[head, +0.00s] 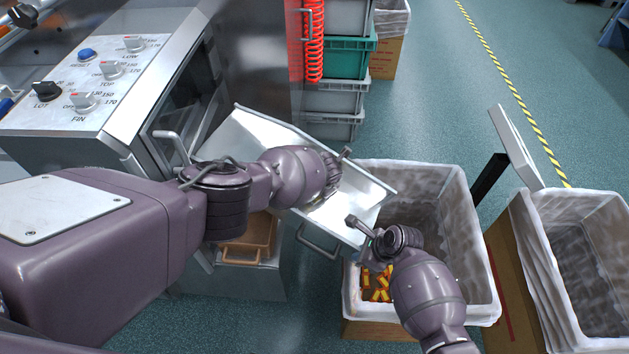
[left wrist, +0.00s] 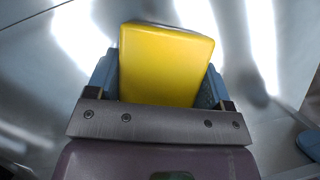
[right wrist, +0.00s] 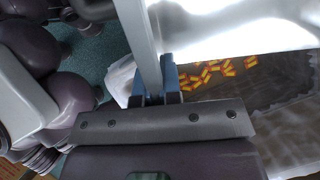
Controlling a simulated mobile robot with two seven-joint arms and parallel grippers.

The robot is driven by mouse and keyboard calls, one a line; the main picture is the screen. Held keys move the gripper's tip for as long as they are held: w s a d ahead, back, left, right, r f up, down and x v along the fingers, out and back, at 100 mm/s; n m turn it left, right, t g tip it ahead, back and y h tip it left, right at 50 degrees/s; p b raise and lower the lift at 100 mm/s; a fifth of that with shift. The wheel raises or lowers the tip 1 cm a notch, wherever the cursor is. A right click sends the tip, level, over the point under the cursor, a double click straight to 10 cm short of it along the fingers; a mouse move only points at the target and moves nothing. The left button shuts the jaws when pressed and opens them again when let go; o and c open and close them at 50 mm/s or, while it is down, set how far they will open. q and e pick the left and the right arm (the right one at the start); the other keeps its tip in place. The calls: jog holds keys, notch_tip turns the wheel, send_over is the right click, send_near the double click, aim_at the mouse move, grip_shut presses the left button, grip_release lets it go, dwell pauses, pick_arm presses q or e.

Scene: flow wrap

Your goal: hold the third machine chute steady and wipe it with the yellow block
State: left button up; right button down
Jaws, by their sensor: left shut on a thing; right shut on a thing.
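The metal chute (head: 262,135) slopes from the machine on the left down to the right, over a lined bin. My left gripper (left wrist: 160,85) is shut on the yellow block (left wrist: 165,62), which sits between its blue fingers against the shiny chute surface (left wrist: 70,45). In the head view my left arm hides the block. My right gripper (head: 362,230) is at the chute's near edge by its lower end. In the right wrist view it (right wrist: 155,90) is shut on a grey metal edge of the chute (right wrist: 138,35).
The lined bin (head: 465,230) below the chute holds several small red and yellow packs (head: 378,283). Another lined bin (head: 590,250) stands at the right. Stacked crates (head: 335,60) stand behind the chute. A control panel (head: 85,80) is at the upper left.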

pick_arm(q)
jog(key=shift+s+d+f, duration=0.15)
jog(key=shift+s+d, duration=0.05)
jog(key=shift+d, duration=0.3)
jog(key=shift+f, duration=0.1)
jog(key=shift+w+a, duration=0.25)
jog(key=shift+a, duration=0.1)
jog(key=shift+w+a+r, duration=0.15)
jog(key=shift+a+r, duration=0.1)
jog(key=shift+a, duration=0.3)
jog(key=shift+w+a+r, duration=0.15)
jog(key=shift+a+r, duration=0.1)
jog(key=shift+a, duration=0.3)
jog(key=shift+w+a+r, duration=0.15)
jog(key=shift+a+r, duration=0.1)
jog(key=shift+a, duration=0.3)
jog(key=shift+w+a+r, duration=0.3)
jog(key=shift+a+r, duration=0.15)
jog(key=shift+a, duration=0.4)
jog(key=shift+w+a+r, duration=0.35)
jog(key=shift+a+r, duration=0.15)
jog(key=shift+a, duration=0.35)
jog(key=shift+w+a+r, duration=0.3)
jog(key=shift+a+r, duration=0.15)
jog(key=shift+a, duration=0.4)
